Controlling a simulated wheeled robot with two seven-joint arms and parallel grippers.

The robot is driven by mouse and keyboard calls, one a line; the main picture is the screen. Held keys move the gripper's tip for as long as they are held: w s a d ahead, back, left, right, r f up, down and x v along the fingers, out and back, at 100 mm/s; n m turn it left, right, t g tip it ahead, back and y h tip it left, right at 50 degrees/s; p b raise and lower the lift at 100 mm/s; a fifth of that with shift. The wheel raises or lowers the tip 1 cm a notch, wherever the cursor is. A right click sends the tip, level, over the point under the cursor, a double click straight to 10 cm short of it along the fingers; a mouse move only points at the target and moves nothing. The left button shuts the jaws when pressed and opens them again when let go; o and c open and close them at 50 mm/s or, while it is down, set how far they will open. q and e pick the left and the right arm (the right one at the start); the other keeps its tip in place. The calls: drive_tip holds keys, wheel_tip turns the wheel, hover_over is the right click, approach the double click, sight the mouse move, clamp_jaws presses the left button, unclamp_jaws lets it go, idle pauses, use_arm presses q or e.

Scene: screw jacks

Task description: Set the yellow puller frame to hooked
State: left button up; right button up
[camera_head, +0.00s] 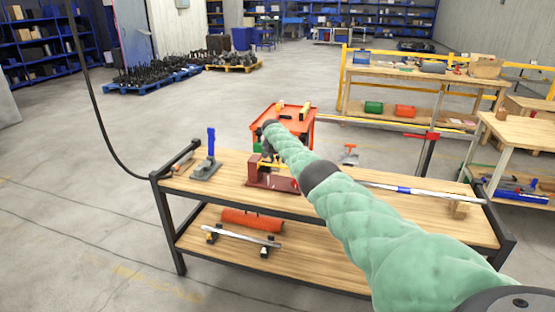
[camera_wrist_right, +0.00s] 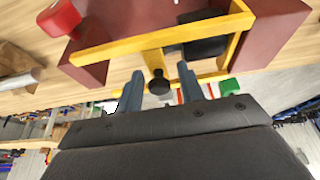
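The yellow puller frame (camera_wrist_right: 160,40) fills the upper part of the right wrist view. Its long bar spans two dark red blocks (camera_wrist_right: 270,35). A dark round knob (camera_wrist_right: 158,82) hangs at the end of a short yellow stem off the frame. My right gripper (camera_wrist_right: 160,78) is open, with one finger on each side of the knob; I cannot tell whether they touch it. In the head view the frame (camera_head: 268,164) shows small on the dark red base (camera_head: 262,179), and my right arm and gripper (camera_head: 267,150) partly hide it. My left gripper is not in view.
The wooden bench (camera_head: 400,215) carries a blue-handled tool (camera_head: 207,160) on the left and a long metal bar (camera_head: 415,189) on the right. A red roller (camera_head: 252,220) lies on its lower shelf. An orange cart (camera_head: 270,122) stands behind the bench.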

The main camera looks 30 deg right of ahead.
sight(276, 162)
drive_tip(key=shift+r, duration=0.1)
